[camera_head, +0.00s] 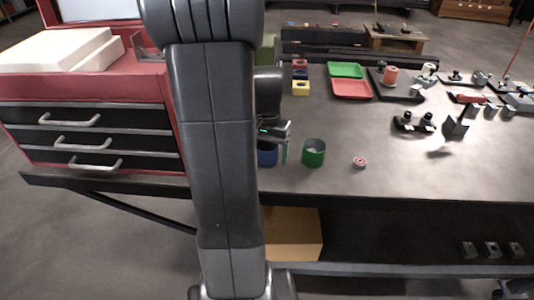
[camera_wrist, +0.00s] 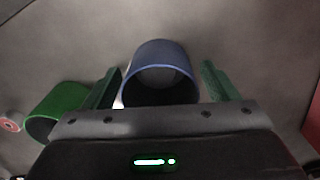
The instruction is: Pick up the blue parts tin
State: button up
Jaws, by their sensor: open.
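The blue parts tin (camera_wrist: 158,58) is an open round tin, seen in the wrist view between the two fingers of my gripper (camera_wrist: 162,88). The fingers are spread wide, with a gap on each side of the tin. In the head view the blue tin (camera_head: 268,157) stands on the table near its front edge, partly hidden behind my arm and gripper (camera_head: 277,150). I cannot tell how deep the fingers reach along the tin.
A green tin (camera_head: 314,153) stands close to the right of the blue tin; it shows at the wrist view's left (camera_wrist: 52,108). A small red-and-white round part (camera_head: 359,162) lies further right. A red drawer cabinet (camera_head: 168,120) is at the left. Trays and metal parts lie farther back.

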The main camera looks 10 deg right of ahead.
jog(key=c, duration=1.1)
